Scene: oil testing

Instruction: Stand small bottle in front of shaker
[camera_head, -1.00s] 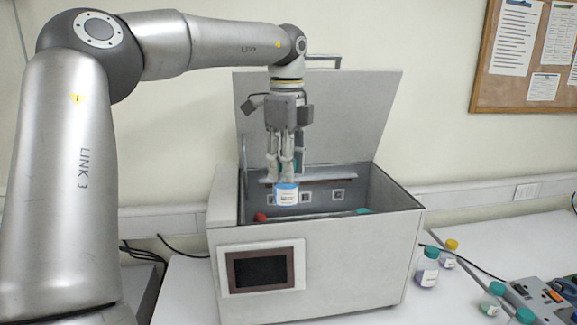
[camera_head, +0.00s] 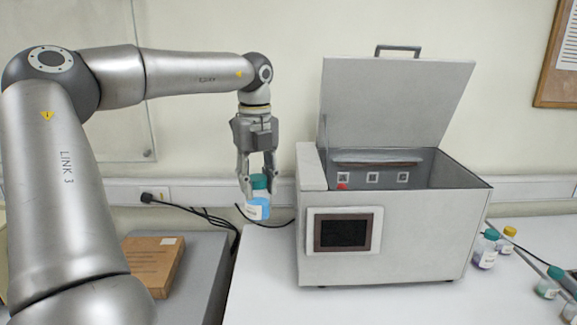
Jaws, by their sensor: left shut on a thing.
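My left gripper (camera_head: 258,190) is shut on a small bottle (camera_head: 257,208) with a teal cap and a blue label or contents. It holds the bottle tilted a little, in the air left of the shaker. The shaker (camera_head: 420,240) is a grey box with its lid raised and a dark screen on its front. Inside it a red cap (camera_head: 342,186) shows; the rest of its floor is hidden by the front wall. My right gripper is out of view.
The white table (camera_head: 265,275) is clear in front and left of the shaker. Several bottles, one with a teal cap (camera_head: 491,234), stand to its right. A cardboard box (camera_head: 150,262) lies on a grey surface at left. Dark cables run behind.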

